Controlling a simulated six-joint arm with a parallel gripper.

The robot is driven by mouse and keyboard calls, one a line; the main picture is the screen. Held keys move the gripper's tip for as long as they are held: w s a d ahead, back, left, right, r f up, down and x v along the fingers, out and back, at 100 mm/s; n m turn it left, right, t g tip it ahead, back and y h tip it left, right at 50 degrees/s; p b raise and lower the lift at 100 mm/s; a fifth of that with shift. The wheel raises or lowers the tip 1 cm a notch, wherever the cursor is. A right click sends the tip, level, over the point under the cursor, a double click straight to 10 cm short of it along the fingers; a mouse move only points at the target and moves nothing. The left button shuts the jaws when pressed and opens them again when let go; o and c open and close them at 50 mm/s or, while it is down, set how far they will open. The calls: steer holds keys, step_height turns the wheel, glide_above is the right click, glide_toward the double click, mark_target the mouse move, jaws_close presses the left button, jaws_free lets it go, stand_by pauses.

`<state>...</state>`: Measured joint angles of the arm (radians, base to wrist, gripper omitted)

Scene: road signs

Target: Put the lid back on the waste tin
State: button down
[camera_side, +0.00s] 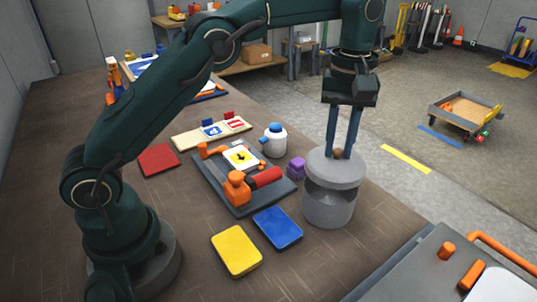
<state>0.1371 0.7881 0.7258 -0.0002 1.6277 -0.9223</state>
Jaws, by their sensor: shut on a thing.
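The waste tin (329,208) is a grey speckled cylinder standing on the brown table, right of the middle. The lid (320,167) is a pale grey disc with a small brown knob (337,154) on top. It is over the mouth of the tin and hides the opening. Its rim looks slightly offset and a dark band shows beneath it, so I cannot tell whether it is fully seated. My gripper (339,151) points down with its two blue fingers shut on the lid's knob.
A dark tray (222,196) with orange tools and a sign card lies left of the tin. Blue (277,228) and yellow (236,251) pads lie in front. A grey bench (405,270) is at lower right.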

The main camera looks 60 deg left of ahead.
steer(key=shift+f, duration=2.45)
steer(key=shift+f, duration=0.2)
steer(key=c, duration=0.6)
jaws_free()
steer(key=shift+c, duration=0.2)
steer(key=shift+o, duration=0.3)
steer(key=o, duration=0.4)
steer(key=shift+r, duration=3.55)
